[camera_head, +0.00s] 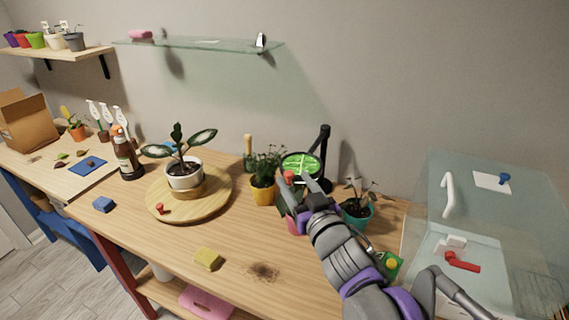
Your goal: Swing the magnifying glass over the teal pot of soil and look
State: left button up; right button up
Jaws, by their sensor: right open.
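The magnifying glass (301,164) has a round dark rim and a lens that looks bright green, on a black upright arm at the back of the wooden bench. A red knob (289,176) shows at its near edge. The teal pot (356,217) stands to the right of the lens, partly behind my right arm; dark leaves rise from or behind it, and its soil is hard to see. My right gripper (287,192) is open, just below the lens and close to the red knob; contact cannot be told. My left gripper is out of view.
A yellow pot (263,191) with a bushy plant stands left of my right gripper. A pink object (292,228) is partly hidden beneath it. A clear case (500,215) fills the right side. The bench front holds a yellow sponge (208,259) and spilled soil (263,271).

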jog(key=x, duration=0.7)
jog(key=shift+w, duration=0.2)
jog(key=shift+f, duration=0.1)
grip_shut()
dwell(1.0)
